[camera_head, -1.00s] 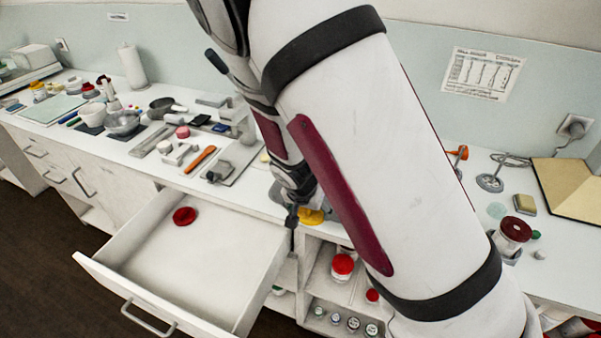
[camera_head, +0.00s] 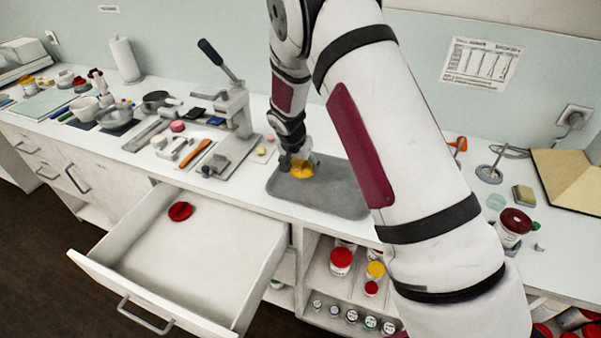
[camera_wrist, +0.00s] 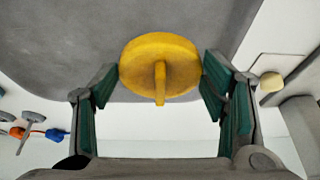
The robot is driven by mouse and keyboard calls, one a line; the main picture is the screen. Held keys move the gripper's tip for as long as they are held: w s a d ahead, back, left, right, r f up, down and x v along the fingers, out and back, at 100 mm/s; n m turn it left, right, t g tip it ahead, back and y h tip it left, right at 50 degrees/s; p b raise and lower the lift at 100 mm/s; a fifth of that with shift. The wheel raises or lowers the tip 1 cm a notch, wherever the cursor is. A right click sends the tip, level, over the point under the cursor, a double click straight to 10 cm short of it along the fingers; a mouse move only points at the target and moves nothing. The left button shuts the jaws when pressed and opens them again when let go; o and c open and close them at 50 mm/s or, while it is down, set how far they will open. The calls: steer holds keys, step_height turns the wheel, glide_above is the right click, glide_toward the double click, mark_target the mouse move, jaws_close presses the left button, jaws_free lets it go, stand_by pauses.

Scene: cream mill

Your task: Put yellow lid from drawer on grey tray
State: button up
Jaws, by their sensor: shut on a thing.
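The yellow lid (camera_head: 301,169) is over the left part of the grey tray (camera_head: 336,192) on the counter. In the wrist view the yellow lid (camera_wrist: 160,67) is a round disc with a raised bar, held between the two green-padded fingers of my gripper (camera_wrist: 160,88). My gripper (camera_head: 297,160) is shut on it in the head view. The grey tray (camera_wrist: 60,45) fills the top of the wrist view behind the lid. I cannot tell whether the lid touches the tray. The open drawer (camera_head: 205,262) holds a red lid (camera_head: 180,211).
A lever press (camera_head: 235,120) stands left of the tray, with an orange-handled tool (camera_head: 196,153) and small items beyond. A shelf under the counter holds jars, one with a red lid (camera_head: 341,258). The tray's middle and right are bare.

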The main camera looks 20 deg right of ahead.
mark_target(300, 171)
steer(key=shift+s+f, duration=0.2)
steer(key=shift+f, duration=1.4)
steer(key=o, duration=0.9)
steer(key=shift+f, duration=0.1)
steer(key=shift+c, duration=0.2)
